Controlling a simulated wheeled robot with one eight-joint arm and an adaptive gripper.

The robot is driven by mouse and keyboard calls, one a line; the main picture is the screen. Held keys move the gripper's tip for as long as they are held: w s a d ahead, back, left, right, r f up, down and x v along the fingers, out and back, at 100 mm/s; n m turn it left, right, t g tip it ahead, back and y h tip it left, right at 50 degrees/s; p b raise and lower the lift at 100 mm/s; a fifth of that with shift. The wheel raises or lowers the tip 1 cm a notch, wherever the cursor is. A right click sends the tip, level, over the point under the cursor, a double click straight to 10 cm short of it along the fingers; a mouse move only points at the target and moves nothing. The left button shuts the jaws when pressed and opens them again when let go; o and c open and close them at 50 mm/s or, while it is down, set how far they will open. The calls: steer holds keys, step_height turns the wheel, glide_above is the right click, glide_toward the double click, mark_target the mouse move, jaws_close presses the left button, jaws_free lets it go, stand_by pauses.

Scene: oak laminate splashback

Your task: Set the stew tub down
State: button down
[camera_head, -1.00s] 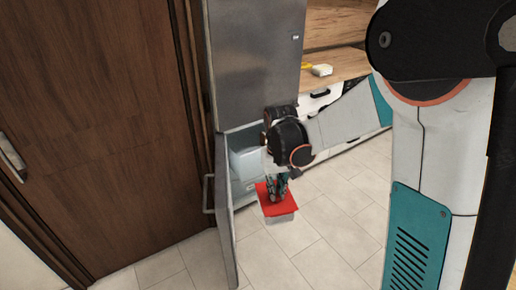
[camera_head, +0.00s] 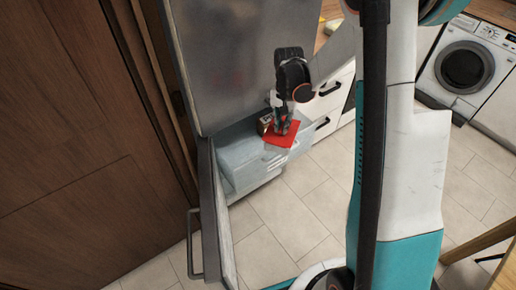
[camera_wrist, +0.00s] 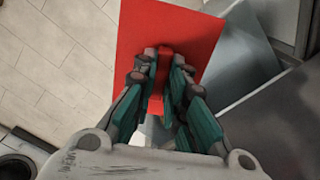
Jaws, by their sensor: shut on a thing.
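The stew tub has a red lid (camera_head: 283,138) and a pale body, mostly hidden below the lid in the head view. My gripper (camera_head: 281,121) is shut on the lid's raised red handle from above. In the wrist view my gripper (camera_wrist: 164,75) has its fingers on either side of the handle, and the red lid (camera_wrist: 150,28) spreads out beyond them. The tub appears at the right front part of the open freezer's pale drawer (camera_head: 243,158). I cannot tell whether its base touches anything.
The freezer's lower door (camera_head: 216,215) stands open at the left of the drawer, with a bar handle. The steel upper door (camera_head: 235,65) is shut above. White cabinets are close at the right; the tiled floor is clear.

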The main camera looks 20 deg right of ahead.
mark_target(297, 129)
steer(key=d+f+m, duration=0.2)
steer(key=w+d+f+m, duration=0.1)
steer(key=d+f+m, duration=0.1)
steer(key=d, duration=0.1)
steer(key=w+d+f+m, duration=0.1)
steer(key=d+f+m, duration=0.1)
steer(key=f, duration=0.1)
steer(key=shift+d+b, duration=0.15)
steer(key=shift+b, duration=0.15)
steer(key=shift+w+f+m, duration=0.2)
steer(key=shift+m, duration=0.1)
steer(key=w+a+b, duration=0.2)
steer(key=w+a, duration=0.3)
steer(key=a, duration=0.3)
steer(key=w+a+b, duration=0.2)
steer(key=w+a, duration=0.3)
steer(key=a, duration=0.2)
step_height(297, 129, down, 18)
steer(key=b, duration=0.5)
steer(key=shift+s+d+b, duration=0.15)
steer(key=shift+s+b, duration=0.2)
steer(key=shift+f, duration=0.6)
steer(key=c, duration=1.9)
jaws_free()
steer(key=shift+c, duration=0.2)
steer(key=o, duration=0.3)
steer(key=shift+r, duration=0.1)
